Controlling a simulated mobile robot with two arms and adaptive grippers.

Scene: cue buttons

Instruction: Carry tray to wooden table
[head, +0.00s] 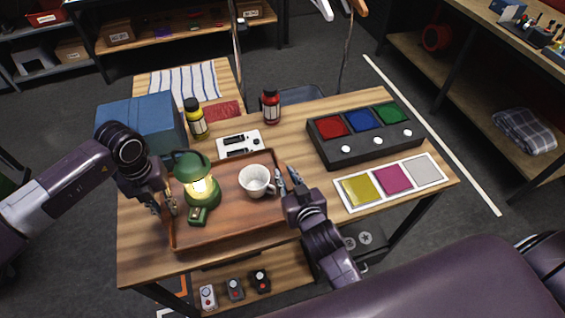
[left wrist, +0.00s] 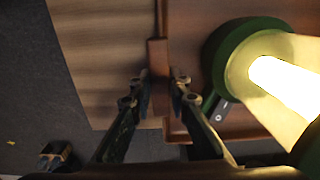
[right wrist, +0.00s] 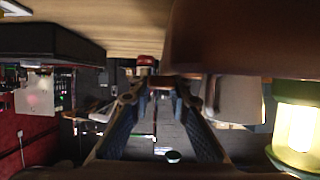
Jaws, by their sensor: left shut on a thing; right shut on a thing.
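A brown tray (head: 238,218) is over the front left part of the wooden table (head: 345,225); I cannot tell whether it touches the top. A lit green lantern (head: 200,190) and a white mug (head: 255,181) stand on it. My left gripper (head: 168,206) is shut on the tray's left wall, which also shows between the fingers in the left wrist view (left wrist: 157,52). My right gripper (head: 283,181) is shut on the tray's right wall; the tray also shows in the right wrist view (right wrist: 225,45).
A blue box (head: 140,125), a yellow bottle (head: 196,120), a red bottle (head: 270,107) and a white switch panel (head: 239,144) stand behind the tray. A black button box (head: 365,135) and a colour-panel strip (head: 390,182) lie to the right. Shelves line the back.

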